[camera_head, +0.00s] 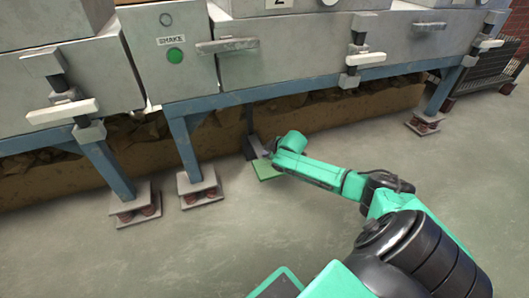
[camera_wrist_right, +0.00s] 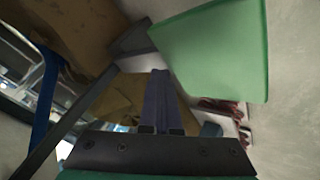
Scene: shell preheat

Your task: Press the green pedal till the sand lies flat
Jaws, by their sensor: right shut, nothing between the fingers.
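The green pedal (camera_head: 266,170) is a flat plate low over the floor, under the front of the grey machine. In the right wrist view the pedal (camera_wrist_right: 215,50) is large at the upper right, past the fingertips. My right gripper (camera_wrist_right: 160,75) has its dark fingers together with nothing between them. In the head view its hand is right beside and above the pedal, partly covering it; I cannot tell whether it touches. No sand surface inside the machine shows. My left gripper is out of view.
A panel marked SHAKE carries a green button (camera_head: 175,56). Blue legs (camera_head: 187,145) on spring-mounted footplates (camera_head: 199,188) stand left of the pedal. A rough brown bank (camera_head: 60,172) runs under the machine. A dark wire crate (camera_head: 485,70) stands far right. The floor in front is clear.

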